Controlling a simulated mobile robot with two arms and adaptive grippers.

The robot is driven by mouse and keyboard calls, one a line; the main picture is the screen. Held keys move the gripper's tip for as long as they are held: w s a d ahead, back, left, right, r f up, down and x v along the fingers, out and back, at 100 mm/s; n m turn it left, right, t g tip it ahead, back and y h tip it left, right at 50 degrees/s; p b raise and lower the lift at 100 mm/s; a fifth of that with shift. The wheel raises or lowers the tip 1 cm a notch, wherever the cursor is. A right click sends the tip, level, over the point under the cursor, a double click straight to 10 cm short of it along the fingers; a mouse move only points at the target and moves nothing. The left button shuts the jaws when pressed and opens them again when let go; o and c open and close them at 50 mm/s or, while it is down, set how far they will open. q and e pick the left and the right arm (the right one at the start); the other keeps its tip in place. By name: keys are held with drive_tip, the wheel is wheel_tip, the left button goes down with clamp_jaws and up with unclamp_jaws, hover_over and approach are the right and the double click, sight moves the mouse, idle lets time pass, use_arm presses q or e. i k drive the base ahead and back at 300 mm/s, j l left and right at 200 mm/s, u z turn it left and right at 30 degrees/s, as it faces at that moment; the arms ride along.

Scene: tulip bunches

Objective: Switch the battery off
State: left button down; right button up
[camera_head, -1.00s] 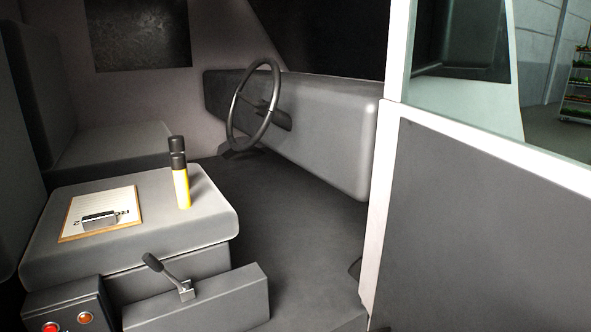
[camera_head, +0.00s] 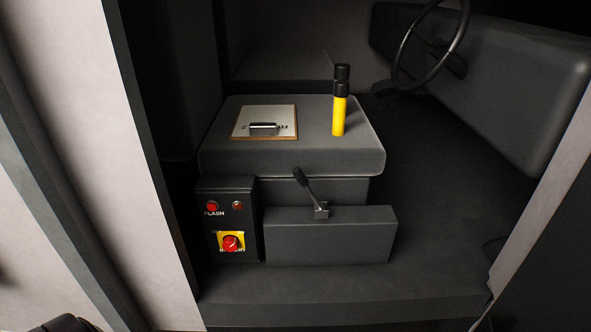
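The battery switch (camera_head: 231,242) is a red rotary knob on a yellow plate, low on a black control box (camera_head: 228,190) at the left front of the seat base. Lettering around the knob is too small to read fully, and the knob's exact setting is hard to tell. Above it are a red button (camera_head: 211,206) labelled something like "FLASH" and a dim reddish lamp (camera_head: 237,205). Neither gripper shows. A dark rounded part at the bottom left edge may belong to my arm.
A lever (camera_head: 309,192) stands on a grey box (camera_head: 330,237) right of the control box. A clipboard (camera_head: 263,122) and yellow-black flashlight (camera_head: 340,108) sit on the seat (camera_head: 290,154). A light door pillar (camera_head: 150,150) borders the opening on the left. A steering wheel (camera_head: 430,45) is behind right.

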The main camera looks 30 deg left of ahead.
sight(230, 245)
drive_tip(key=u, duration=1.55)
